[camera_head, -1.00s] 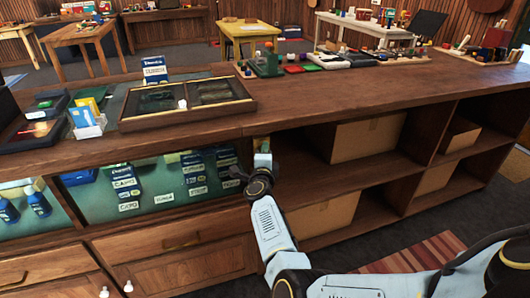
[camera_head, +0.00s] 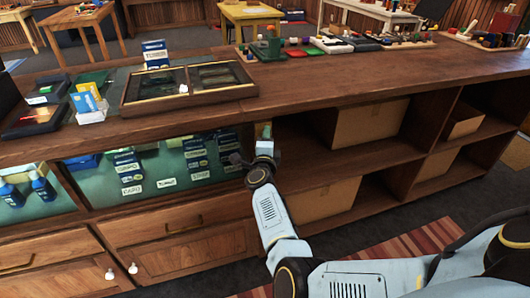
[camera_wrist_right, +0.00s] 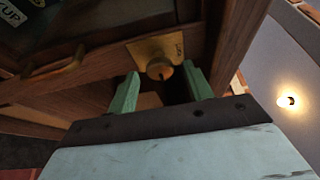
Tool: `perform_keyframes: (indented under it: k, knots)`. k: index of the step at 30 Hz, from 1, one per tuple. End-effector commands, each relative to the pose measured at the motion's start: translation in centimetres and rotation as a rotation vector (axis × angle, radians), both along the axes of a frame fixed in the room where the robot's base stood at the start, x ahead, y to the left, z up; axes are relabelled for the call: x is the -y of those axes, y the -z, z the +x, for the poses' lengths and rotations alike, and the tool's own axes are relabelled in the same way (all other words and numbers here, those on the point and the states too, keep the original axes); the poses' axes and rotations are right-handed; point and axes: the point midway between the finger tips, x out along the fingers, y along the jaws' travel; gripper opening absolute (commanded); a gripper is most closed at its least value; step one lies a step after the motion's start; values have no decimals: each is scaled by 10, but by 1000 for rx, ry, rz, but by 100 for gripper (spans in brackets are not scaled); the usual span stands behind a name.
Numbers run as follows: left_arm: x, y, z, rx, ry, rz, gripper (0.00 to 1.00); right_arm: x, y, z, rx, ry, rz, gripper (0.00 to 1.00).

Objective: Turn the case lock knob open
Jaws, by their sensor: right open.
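The case lock knob (camera_wrist_right: 159,69) is a round brass knob on a brass plate (camera_wrist_right: 146,48), fixed to the wooden frame of the glass display case. My right gripper (camera_wrist_right: 160,80) is open in the wrist view, with one green finger on each side of the knob; I cannot tell whether either touches it. In the head view my right gripper (camera_head: 265,134) is at the right end of the case's glass front (camera_head: 150,172), just under the countertop edge. The knob cannot be made out there. My left gripper is not in view.
The wooden counter (camera_head: 330,80) runs across above the gripper, with a glass-lidded box (camera_head: 190,85) on top. Open shelves with cardboard boxes (camera_head: 372,122) are to the right. A brass handle (camera_wrist_right: 55,68) is left of the knob in the wrist view.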

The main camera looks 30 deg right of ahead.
Motion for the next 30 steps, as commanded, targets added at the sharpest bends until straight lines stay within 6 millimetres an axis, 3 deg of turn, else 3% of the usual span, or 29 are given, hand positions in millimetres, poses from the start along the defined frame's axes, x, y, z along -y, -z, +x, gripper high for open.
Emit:
perform_keyframes:
  k: [1, 3, 15, 21, 30]
  knots:
    - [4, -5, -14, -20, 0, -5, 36, -6, -2, -7, -4, -1, 2, 51]
    - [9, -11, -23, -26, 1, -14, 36, -13, -4, -17, -3, -3, 2, 51]
    - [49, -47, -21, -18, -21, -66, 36, -62, -3, -85, -2, -1, 2, 51]
    - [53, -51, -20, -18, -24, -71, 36, -72, -2, -98, 0, -1, 2, 51]
    - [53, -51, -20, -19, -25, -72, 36, -73, -1, -99, 0, -1, 2, 51]
